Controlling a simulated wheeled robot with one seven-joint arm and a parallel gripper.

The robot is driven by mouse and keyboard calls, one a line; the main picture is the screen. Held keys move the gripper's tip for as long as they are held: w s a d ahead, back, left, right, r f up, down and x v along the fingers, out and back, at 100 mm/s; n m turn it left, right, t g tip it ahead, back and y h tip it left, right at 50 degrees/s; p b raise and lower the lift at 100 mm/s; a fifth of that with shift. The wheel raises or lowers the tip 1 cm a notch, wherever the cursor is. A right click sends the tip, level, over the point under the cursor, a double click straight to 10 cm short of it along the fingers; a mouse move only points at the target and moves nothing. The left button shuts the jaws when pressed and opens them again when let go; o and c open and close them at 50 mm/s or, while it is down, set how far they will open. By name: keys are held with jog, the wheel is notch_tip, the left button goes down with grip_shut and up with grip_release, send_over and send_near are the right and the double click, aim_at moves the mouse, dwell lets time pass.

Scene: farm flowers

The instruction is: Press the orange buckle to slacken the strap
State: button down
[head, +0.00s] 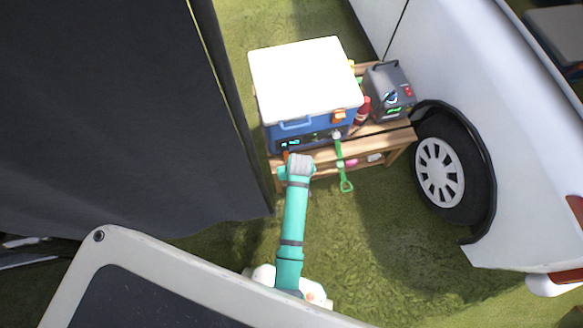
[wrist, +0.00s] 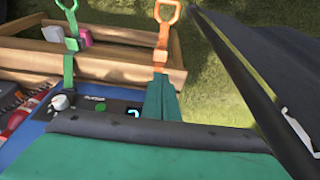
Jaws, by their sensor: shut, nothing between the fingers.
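The orange strap shows in the wrist view, with its orange buckle (wrist: 160,57) at the edge of the wooden bench and a pull loop (wrist: 167,12) at its far end. My gripper (wrist: 160,82) is shut and empty, its teal fingertips just below the buckle in the picture. They overlap the strap, so I cannot tell whether they touch it. In the head view my gripper (head: 287,171) is at the front left of the blue cooler (head: 298,133), and my arm hides most of the orange strap.
A green strap (head: 340,158) with a loop hangs right of my arm. The cooler, with a white lid (head: 305,78), stands on a wooden bench (head: 388,138) beside a grey power box (head: 390,90). A dark tent wall (head: 110,110) is left; a white van (head: 520,150) is right.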

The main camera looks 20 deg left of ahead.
jog(key=x, duration=1.2)
jog(key=shift+s+d+f, duration=0.25)
jog(key=shift+f, duration=0.7)
jog(key=shift+s+d+f, duration=0.15)
jog(key=shift+s+f, duration=0.05)
jog(key=shift+f, duration=0.3)
jog(key=shift+r, duration=0.8)
